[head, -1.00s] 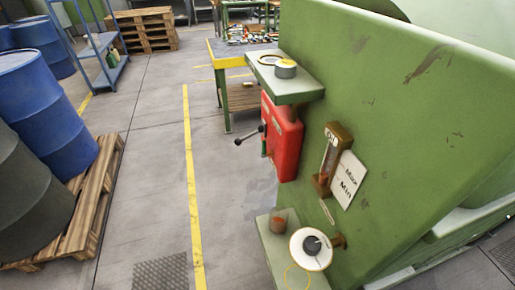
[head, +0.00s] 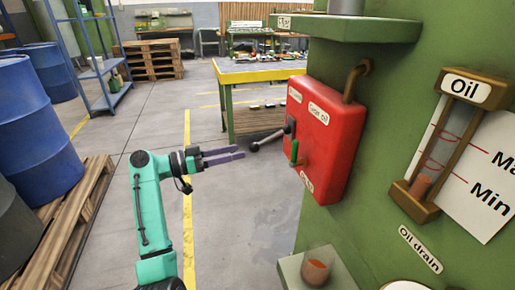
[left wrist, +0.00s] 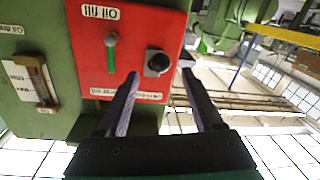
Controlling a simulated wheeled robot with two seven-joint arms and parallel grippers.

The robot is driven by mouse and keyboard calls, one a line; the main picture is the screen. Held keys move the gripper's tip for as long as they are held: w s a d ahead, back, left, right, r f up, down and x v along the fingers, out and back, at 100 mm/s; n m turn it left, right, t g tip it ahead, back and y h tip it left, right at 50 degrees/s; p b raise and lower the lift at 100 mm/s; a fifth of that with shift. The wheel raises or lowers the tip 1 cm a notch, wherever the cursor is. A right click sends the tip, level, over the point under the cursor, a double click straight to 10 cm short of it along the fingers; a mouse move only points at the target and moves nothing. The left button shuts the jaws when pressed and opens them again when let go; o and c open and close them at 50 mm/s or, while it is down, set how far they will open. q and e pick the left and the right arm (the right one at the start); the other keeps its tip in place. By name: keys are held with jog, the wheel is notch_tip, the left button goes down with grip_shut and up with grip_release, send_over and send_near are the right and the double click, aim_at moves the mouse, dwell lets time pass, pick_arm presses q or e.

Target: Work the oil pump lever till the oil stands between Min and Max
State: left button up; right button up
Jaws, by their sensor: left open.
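The red oil pump box (head: 328,140) is fixed to the green machine. Its lever (head: 270,138) sticks out left and ends in a dark knob. A small green handle (head: 294,152) is beside it. My left gripper (head: 240,152) is open and empty, its purple fingers pointing right, just left of the knob. In the left wrist view the lever knob (left wrist: 158,63) shows end-on between the fingertips (left wrist: 160,72); contact cannot be told. The oil gauge (head: 448,150) shows reddish-brown oil (head: 420,186) low in the tube, seemingly below the Min line. My right gripper is not in view.
A green shelf (head: 350,27) overhangs the box. A lower ledge (head: 292,268) holds a rusty cup (head: 316,266). A yellow-edged workbench (head: 262,72) stands behind. Blue drums (head: 38,135) and a pallet (head: 75,215) are at left. The floor between is clear.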

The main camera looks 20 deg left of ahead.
aim_at(256, 148)
pick_arm(q)
jog(key=x, duration=0.7)
jog(key=shift+w+d+f, duration=0.1)
grip_shut()
dwell(1.1)
